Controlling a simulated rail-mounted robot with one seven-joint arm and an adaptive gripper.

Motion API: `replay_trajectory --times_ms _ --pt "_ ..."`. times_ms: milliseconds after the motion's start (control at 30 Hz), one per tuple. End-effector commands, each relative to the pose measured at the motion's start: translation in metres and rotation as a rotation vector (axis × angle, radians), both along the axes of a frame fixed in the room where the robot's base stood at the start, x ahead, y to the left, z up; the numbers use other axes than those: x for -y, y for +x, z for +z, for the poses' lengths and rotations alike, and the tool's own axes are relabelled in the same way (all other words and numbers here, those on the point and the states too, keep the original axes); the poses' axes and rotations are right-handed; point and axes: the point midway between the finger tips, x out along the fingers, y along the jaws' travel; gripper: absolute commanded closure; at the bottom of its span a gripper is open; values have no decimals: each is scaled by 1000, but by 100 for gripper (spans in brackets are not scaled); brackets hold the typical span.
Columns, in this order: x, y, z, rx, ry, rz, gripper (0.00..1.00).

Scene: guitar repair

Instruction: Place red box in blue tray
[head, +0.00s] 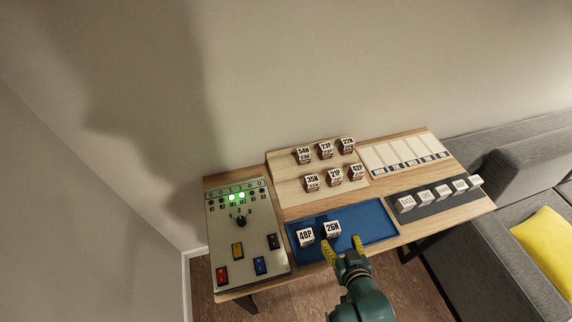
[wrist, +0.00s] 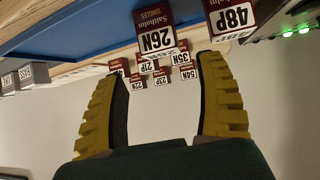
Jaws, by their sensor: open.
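The blue tray (head: 374,221) lies at the table's front middle. The blue tray (wrist: 80,33) fills the upper left there. My gripper (head: 343,247) is at the tray's front edge with its yellow fingers apart. In the wrist view my gripper (wrist: 165,72) has nothing between its fingers.
Several similar boxes, such as 35N (head: 312,183), stand on a wooden board (head: 288,190) behind the tray. A control panel (head: 222,222) with green lights is left of the tray. Grey labelled blocks (head: 425,197) sit on a dark strip at right. The tray's right half is clear.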

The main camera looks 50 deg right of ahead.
Motion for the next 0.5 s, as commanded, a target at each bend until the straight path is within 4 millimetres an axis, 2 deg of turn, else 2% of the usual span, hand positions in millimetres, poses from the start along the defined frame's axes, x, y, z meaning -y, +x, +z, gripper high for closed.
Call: replay_trajectory --times_ms 133,167,233,267,300,367,400,467,500 --pt "1 8 8 12 -10 11 29" --pt "1 16 16 25 -22 23 29" --pt "-1 45 50 73 -61 71 29" --pt "-4 62 70 103 -83 98 29" --pt "-11 87 102 150 -115 143 29" --pt "-30 125 156 229 -165 217 29" --pt "-46 146 194 287 -198 267 29" --pt "-76 172 249 373 -240 343 29" --pt "-98 185 286 436 -264 393 29"
